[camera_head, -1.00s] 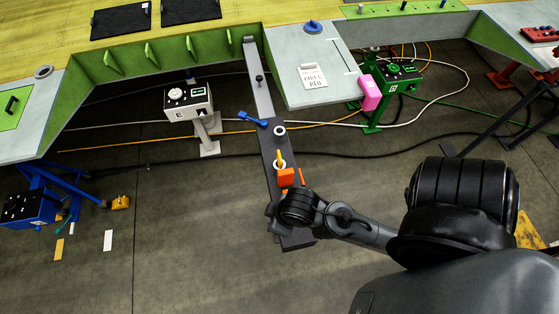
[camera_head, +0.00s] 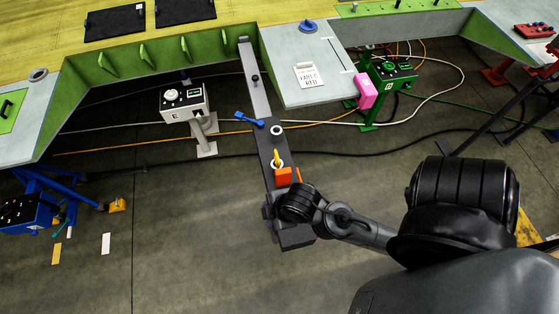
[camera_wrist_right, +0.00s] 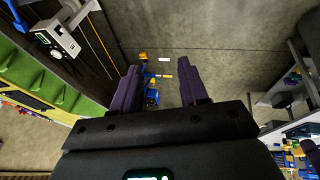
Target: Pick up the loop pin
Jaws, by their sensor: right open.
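A yellow pin-like piece (camera_head: 277,157) with a pale ring at its foot stands on the long grey bar (camera_head: 261,95). It looks like the loop pin, but it is too small to be sure. An orange block (camera_head: 283,175) sits just below it on the bar. My right gripper (camera_head: 270,212) is over the near end of the bar, below the orange block; my wrist hides part of it. In the right wrist view the two dark purple fingers (camera_wrist_right: 163,90) stand apart with nothing between them. No loop pin can be made out in that view. My left gripper is not in view.
A blue handle (camera_head: 249,119) and a white ring (camera_head: 276,130) are farther up the bar. A white box (camera_head: 184,101) on a stand is left, a green stand (camera_head: 388,76) with a pink block (camera_head: 366,90) right. Cables cross the floor.

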